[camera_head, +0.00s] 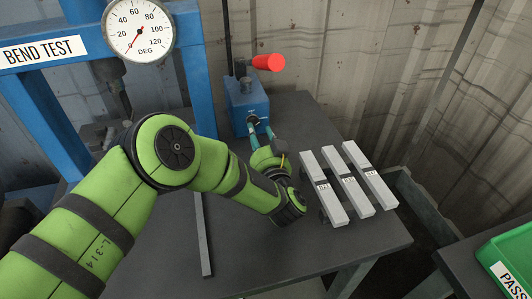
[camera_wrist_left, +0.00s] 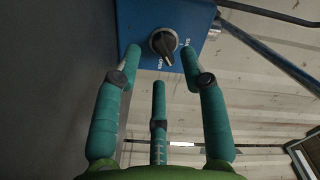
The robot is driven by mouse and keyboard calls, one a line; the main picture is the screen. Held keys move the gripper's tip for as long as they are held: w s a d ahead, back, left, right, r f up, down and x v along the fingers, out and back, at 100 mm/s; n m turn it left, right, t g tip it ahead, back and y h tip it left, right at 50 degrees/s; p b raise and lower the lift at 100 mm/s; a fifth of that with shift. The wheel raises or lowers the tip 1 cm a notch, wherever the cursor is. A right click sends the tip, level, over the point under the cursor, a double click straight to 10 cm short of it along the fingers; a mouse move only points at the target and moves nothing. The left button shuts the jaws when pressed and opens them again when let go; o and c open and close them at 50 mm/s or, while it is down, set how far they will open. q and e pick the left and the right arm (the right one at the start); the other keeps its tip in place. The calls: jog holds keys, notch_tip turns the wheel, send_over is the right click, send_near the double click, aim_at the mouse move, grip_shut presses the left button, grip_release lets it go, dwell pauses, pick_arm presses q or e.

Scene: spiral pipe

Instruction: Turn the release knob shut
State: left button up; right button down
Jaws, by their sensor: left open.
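The release knob (camera_wrist_left: 163,42) is a dark round knob with a raised grip, on the face of a blue pump block (camera_wrist_left: 195,15). In the head view the blue pump block (camera_head: 246,104) stands at the back of the dark table, and the gripper mostly hides the knob. My left gripper (camera_head: 262,127) reaches to the block's front face. Its teal fingers are open, with tips on either side of the knob in the left wrist view. A third finger (camera_wrist_left: 158,120) is below. I cannot tell whether they touch it. My right gripper is not in view.
A red-gripped lever (camera_head: 268,62) rises behind the block. The blue bend-test frame (camera_head: 200,70) with a dial gauge (camera_head: 138,30) stands left. Several metal bars (camera_head: 345,182) lie right of my wrist. A green bin (camera_head: 510,262) is at the lower right.

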pick_arm(q)
jog(key=s, duration=0.3)
jog(key=s+d, duration=0.1)
jog(key=s, duration=0.4)
jog(key=shift+s+d, duration=0.3)
jog(key=shift+d, duration=0.1)
